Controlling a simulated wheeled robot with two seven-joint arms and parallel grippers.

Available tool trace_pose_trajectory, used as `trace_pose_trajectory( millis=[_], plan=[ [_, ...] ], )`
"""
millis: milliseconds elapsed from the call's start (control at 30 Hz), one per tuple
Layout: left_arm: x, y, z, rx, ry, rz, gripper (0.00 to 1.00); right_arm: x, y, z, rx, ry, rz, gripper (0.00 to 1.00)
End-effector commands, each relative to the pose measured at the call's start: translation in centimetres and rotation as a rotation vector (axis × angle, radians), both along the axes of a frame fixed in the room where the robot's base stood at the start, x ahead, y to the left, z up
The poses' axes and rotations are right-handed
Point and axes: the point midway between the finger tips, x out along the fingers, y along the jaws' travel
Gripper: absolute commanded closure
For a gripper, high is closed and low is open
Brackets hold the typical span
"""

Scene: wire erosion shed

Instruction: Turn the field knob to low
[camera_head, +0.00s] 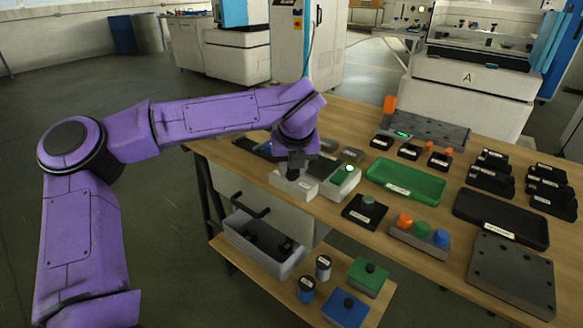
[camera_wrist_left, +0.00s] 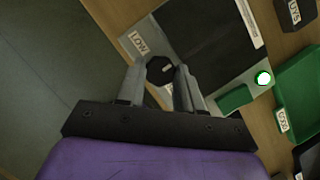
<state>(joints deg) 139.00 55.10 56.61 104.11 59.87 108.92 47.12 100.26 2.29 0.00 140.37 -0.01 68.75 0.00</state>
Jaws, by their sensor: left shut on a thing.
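The field knob (camera_wrist_left: 158,69) is a round black knob with a short pale mark on its face, seen between my left fingertips in the left wrist view. A white label reading LOW (camera_wrist_left: 139,43) sits beside it, up and to the left. My left gripper (camera_wrist_left: 161,78) is shut on the knob, one finger on each side. In the head view my left gripper (camera_head: 294,173) points down over a light grey box (camera_head: 306,190) near the bench's left end. The knob is hidden there by the gripper. My right gripper is in neither view.
A lower shelf holds a grey bin (camera_head: 237,237) and several small items.

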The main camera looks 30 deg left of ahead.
Motion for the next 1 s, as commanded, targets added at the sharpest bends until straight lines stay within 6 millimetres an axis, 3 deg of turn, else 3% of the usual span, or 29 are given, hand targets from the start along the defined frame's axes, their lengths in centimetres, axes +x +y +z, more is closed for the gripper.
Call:
trace_pose_trajectory(
  millis=[500,1000],
  plan=[
    [0.3,-0.3,0.0,0.0,-0.002,0.402,0.95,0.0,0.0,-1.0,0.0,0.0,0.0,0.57],
    [0.4,-0.3,0.0,-0.001,0.0,0.528,0.95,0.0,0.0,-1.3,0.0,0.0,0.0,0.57]
  ],
)
